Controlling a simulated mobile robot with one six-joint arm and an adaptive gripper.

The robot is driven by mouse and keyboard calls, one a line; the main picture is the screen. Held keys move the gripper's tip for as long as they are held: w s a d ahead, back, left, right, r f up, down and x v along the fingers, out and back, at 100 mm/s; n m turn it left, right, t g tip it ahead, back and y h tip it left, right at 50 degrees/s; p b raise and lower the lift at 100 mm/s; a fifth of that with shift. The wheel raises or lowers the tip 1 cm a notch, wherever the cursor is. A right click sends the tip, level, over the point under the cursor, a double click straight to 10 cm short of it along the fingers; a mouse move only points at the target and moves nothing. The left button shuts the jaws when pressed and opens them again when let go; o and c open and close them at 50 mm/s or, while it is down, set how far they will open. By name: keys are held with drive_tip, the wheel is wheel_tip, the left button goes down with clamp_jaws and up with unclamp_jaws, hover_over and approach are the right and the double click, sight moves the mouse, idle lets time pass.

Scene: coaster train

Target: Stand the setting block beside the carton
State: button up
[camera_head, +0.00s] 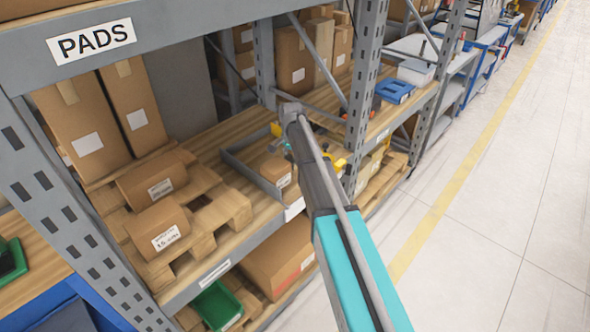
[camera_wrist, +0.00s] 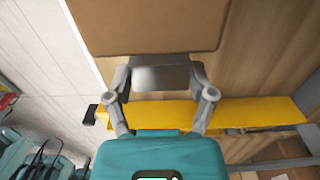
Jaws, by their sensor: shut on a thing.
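My gripper (camera_wrist: 162,88) is closed on a small grey metallic block (camera_wrist: 162,78), which I take to be the setting block. It sits between the two fingertips in the wrist view. A brown carton (camera_wrist: 150,24) fills the top of that view, just beyond the block; I cannot tell whether they touch. In the head view, a carton (camera_head: 272,168) sits in a shallow grey tray (camera_head: 246,174) on the wooden shelf. My arm hides most of my gripper and the block there.
A yellow bar (camera_wrist: 245,112) lies across the wrist view behind my fingers. Yellow parts (camera_head: 338,162) show right of my arm in the head view. A grey rack post (camera_head: 363,90) stands close by. Cartons on a pallet (camera_head: 225,208) fill the left bay. The aisle floor (camera_head: 490,210) is clear.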

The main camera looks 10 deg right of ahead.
sight(293, 160)
drive_tip(key=shift+f, duration=0.1)
idle(0.3)
drive_tip(key=shift+f+b, duration=1.8)
drive_tip(key=shift+b, duration=0.05)
drive_tip(key=shift+f, duration=0.15)
drive_tip(key=o, duration=1.3)
drive_tip(key=shift+c, duration=0.2)
drive_tip(key=shift+r, duration=0.2)
wheel_tip(293, 160, up, 12)
drive_tip(key=p, duration=1.2)
drive_tip(key=shift+s, duration=0.55)
drive_tip(key=s+d+n, duration=0.1)
drive_tip(key=s+n, duration=0.9)
drive_tip(key=s, duration=1.8)
drive_tip(key=shift+s+n, duration=0.15)
drive_tip(key=shift+n, duration=0.25)
